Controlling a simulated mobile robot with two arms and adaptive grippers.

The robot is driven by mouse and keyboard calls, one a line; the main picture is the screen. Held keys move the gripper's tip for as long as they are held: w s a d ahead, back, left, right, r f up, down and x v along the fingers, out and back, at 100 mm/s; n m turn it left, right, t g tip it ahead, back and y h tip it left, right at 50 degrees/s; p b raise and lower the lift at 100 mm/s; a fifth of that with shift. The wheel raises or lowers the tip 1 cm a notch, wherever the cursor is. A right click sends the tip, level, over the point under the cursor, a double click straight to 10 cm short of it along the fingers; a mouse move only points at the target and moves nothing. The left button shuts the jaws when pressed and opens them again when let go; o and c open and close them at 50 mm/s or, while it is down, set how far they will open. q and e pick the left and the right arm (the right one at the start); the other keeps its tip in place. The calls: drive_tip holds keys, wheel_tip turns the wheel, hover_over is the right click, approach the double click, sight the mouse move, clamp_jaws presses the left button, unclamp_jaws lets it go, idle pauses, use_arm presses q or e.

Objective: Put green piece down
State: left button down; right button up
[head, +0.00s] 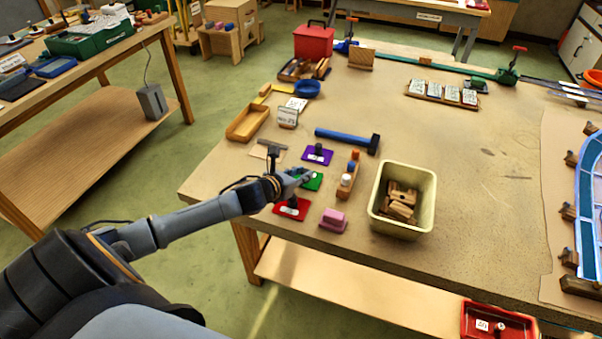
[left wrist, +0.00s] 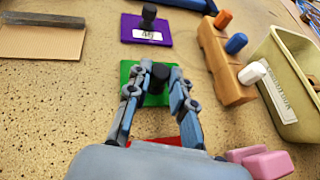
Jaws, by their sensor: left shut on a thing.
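The green piece (head: 314,182) is a flat green square with a dark knob. It also shows in the left wrist view (left wrist: 155,98), between my fingers. My left gripper (head: 304,176) is shut on its dark knob; it also shows in the left wrist view (left wrist: 158,82). The piece is at or very near the table top, and I cannot tell whether it touches. A purple piece (head: 318,154) lies just beyond it and a red piece (head: 291,209) lies nearer. My right gripper is not in view.
A wooden block with coloured pegs (head: 348,177) stands close on the right. Beyond it is a cream bin (head: 431,205) holding wood blocks. A pink block (head: 333,220) lies nearer, and a blue-handled hammer (head: 343,137) farther back. The table (head: 480,180) is clear right of the bin.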

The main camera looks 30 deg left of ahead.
use_arm(q)
drive_tip(key=c, duration=1.2)
unclamp_jaws()
drive_tip(key=shift+o, duration=0.2)
drive_tip(key=shift+r, duration=0.2)
drive_tip(key=shift+s, duration=0.3)
drive_tip(key=b+v, duration=0.1)
drive_tip(key=v, duration=1)
drive_tip(key=shift+s+r, duration=0.15)
